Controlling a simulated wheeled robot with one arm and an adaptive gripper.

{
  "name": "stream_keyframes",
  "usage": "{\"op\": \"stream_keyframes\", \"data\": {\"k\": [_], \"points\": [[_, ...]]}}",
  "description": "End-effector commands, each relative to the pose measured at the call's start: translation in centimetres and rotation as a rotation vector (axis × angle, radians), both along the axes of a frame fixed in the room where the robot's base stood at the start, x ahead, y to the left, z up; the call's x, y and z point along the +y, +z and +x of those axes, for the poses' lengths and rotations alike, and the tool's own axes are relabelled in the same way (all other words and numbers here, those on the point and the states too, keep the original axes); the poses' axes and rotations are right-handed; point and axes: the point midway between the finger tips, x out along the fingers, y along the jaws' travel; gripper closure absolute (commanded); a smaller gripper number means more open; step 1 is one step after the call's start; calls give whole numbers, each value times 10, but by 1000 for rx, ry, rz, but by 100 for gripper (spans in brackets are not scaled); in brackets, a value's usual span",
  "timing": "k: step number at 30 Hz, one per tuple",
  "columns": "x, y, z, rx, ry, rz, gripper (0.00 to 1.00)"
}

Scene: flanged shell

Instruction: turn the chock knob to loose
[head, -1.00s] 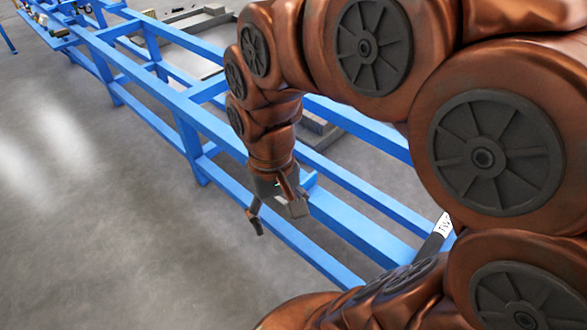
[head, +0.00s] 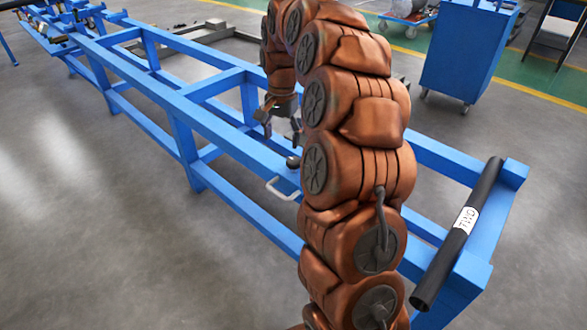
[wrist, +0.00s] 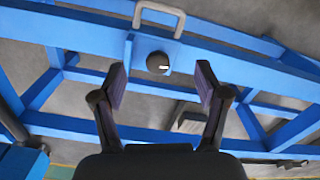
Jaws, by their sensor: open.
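The chock knob (head: 293,162) is a small dark round knob on the blue frame's rail, just behind a pale U-shaped handle (head: 283,190). In the wrist view the knob (wrist: 157,62) shows a short white mark on its right part; which setting this means cannot be read. My gripper (head: 282,130) is open and empty, above and behind the knob in the head view. In the wrist view the gripper (wrist: 160,78) has its two fingers apart, with the knob appearing between the fingertips. I see no contact. The handle (wrist: 160,15) lies beyond the knob there.
The long blue frame (head: 225,80) has open gaps between its rails. A black labelled tube (head: 458,232) lies across its right end. A blue cabinet on wheels (head: 468,50) stands behind. The grey floor at left is clear.

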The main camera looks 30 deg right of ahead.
Motion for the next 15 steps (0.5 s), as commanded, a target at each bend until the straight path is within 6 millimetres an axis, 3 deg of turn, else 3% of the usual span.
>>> {"op": "stream_keyframes", "data": {"k": [1,6,15], "points": [[-13,-16,8,-3,-43,-6,26],[-44,-38,21,-3,-154,-21,26],[-56,-51,24,-2,-201,-26,26]]}}
